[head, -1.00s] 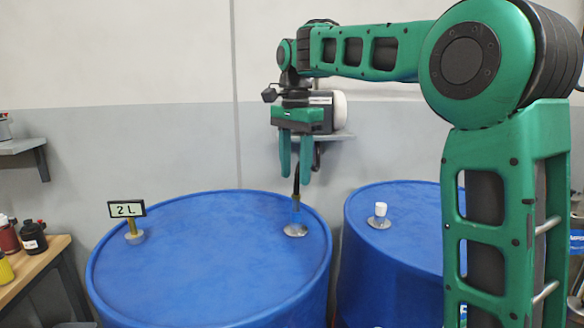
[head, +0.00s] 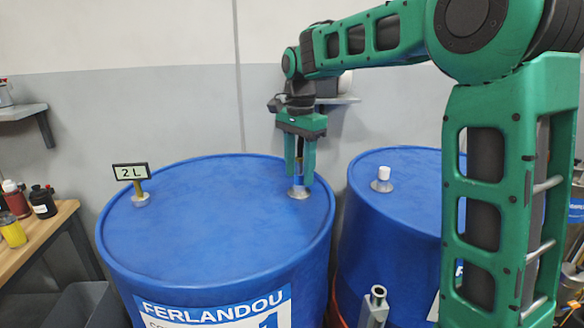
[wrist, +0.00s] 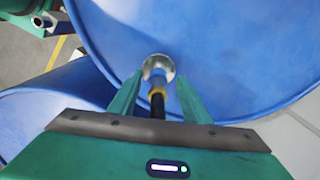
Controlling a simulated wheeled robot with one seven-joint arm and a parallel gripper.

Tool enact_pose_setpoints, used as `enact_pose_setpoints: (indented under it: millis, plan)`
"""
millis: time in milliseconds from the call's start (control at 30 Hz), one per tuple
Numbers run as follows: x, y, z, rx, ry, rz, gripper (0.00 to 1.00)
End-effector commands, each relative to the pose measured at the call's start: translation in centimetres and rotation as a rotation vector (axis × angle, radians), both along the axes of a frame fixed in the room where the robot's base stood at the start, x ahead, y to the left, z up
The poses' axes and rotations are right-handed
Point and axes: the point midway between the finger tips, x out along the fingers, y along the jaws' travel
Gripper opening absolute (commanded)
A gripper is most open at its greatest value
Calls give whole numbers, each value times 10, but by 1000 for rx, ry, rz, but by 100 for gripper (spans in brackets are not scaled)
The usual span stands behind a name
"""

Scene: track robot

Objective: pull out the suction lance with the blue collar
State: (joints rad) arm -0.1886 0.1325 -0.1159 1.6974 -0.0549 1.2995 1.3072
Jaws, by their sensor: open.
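The suction lance (head: 301,165) stands in the bung of the near blue drum (head: 200,215), at the right of its lid. Its dark hose and a yellow band (wrist: 157,92) show between my fingers in the wrist view. The blue collar is mostly hidden by the fingers in the head view. The lance sits in a round metal bung flange (head: 299,193). My gripper (head: 299,178) points down from above with its fingers on either side of the lance, fingertips just above the flange. It is open; in the wrist view (wrist: 159,80) gaps show beside the lance.
A "2 L" display (head: 131,172) stands on the lid's left. A second blue drum (head: 405,225) with a white-capped bung (head: 382,175) is at the right. A grey upright tube (head: 376,300) stands in front between the drums. A bench with bottles (head: 42,202) is at the left.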

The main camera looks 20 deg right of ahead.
Motion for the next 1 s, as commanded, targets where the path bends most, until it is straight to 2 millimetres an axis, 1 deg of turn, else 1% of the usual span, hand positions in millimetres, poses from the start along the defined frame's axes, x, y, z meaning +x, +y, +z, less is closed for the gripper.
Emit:
enact_pose_setpoints:
  millis: [67,100,167,200,267,1000]
  plan:
    - [0,0,0,0,0,0,44]
    - [0,0,0,0,0,0,39]
    - [0,0,0,0,0,0,25]
    - [0,0,0,0,0,1,15]
    - [0,1,0,0,-1,1,1]
    - [3,4,8,1,-10,6,0]
